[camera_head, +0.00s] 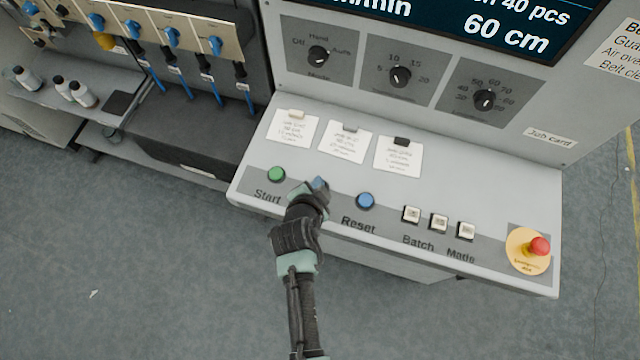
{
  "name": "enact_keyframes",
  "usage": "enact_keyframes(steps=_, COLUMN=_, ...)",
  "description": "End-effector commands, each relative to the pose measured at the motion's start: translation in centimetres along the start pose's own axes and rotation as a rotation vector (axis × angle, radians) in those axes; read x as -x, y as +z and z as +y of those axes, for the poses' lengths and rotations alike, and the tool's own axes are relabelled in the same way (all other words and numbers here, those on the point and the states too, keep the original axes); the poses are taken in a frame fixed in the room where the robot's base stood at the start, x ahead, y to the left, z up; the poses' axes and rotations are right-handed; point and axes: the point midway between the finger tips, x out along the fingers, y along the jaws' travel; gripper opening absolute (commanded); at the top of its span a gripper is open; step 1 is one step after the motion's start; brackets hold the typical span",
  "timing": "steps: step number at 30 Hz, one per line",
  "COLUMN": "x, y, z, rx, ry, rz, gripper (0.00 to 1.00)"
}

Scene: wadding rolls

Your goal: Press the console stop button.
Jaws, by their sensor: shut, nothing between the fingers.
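The console (490,190) has a sloped front panel with a row of labelled buttons. A green button (277,174) is marked Start and a blue button (365,201) is marked Reset. My gripper (318,186) is shut and empty, between these two buttons, over the panel. My gripper and wrist cover the spot between Start and Reset, so any button and label there are hidden. I cannot tell whether the fingertips touch the panel. A red mushroom button (539,246) on a yellow disc is at the panel's right end.
Small white buttons (439,223) marked Batch and Made sit right of Reset. Three paper cards (345,141) lie along the panel's back. Rotary knobs (400,76) and a screen (450,20) are above. A shelf with bottles (75,92) stands at the left.

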Motion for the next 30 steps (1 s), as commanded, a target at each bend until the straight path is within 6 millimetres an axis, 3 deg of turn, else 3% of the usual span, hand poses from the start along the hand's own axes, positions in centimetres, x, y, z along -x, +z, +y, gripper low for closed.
enact_keyframes(steps=30, x=-0.54, y=0.4, z=0.41, rx=0.0, ry=0.0, rz=0.0, gripper=0.0)
